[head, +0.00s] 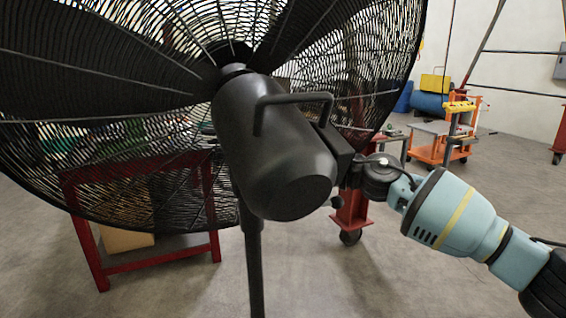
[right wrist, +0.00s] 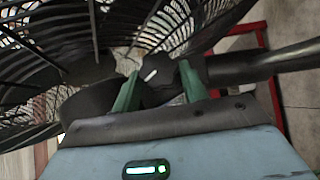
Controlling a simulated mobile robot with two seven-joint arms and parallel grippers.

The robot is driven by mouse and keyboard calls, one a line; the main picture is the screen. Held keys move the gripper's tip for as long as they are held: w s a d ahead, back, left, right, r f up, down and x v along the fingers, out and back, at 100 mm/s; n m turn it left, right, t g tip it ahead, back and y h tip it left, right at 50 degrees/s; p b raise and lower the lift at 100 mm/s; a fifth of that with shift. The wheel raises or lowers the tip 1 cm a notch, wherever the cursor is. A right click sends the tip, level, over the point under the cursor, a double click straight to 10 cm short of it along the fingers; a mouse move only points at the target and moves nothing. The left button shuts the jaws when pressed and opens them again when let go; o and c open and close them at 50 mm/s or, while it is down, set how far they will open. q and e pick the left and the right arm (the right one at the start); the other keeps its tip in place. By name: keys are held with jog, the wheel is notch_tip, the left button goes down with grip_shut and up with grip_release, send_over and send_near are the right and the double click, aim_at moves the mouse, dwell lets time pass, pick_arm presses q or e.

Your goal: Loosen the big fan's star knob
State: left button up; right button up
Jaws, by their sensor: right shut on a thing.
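The big fan (head: 270,145) fills the left and middle of the head view, with a black motor housing, a bar handle on top and a wire cage. My right gripper (head: 350,173) reaches in from the right to the bracket beside the motor. In the right wrist view its green fingers (right wrist: 158,82) are closed around a dark part, the star knob (right wrist: 160,93), which is mostly hidden between them. The knob's lobes and its thread cannot be made out. My left gripper is in neither view.
The fan's black pole (head: 253,265) runs down below the motor. A red workbench (head: 98,268) stands behind the cage at left. An orange cart (head: 428,150) and a blue tank (head: 430,104) stand at the back right.

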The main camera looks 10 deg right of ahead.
pick_arm(q)
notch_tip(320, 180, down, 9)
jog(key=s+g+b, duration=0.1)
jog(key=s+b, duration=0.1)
jog(key=b, duration=0.7)
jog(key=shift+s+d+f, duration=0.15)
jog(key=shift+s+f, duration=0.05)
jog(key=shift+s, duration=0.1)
pick_arm(e)
jog(key=n+y, duration=0.1)
jog(key=n, duration=0.1)
jog(key=n+y, duration=0.2)
jog(key=f+n+y, duration=0.1)
jog(key=n+y, duration=0.1)
jog(key=shift+w+n, duration=0.15)
jog(key=shift+n, duration=0.25)
jog(key=shift+r, duration=0.1)
jog(key=o, duration=0.9)
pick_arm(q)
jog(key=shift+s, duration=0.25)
pick_arm(e)
jog(key=shift+o, duration=0.5)
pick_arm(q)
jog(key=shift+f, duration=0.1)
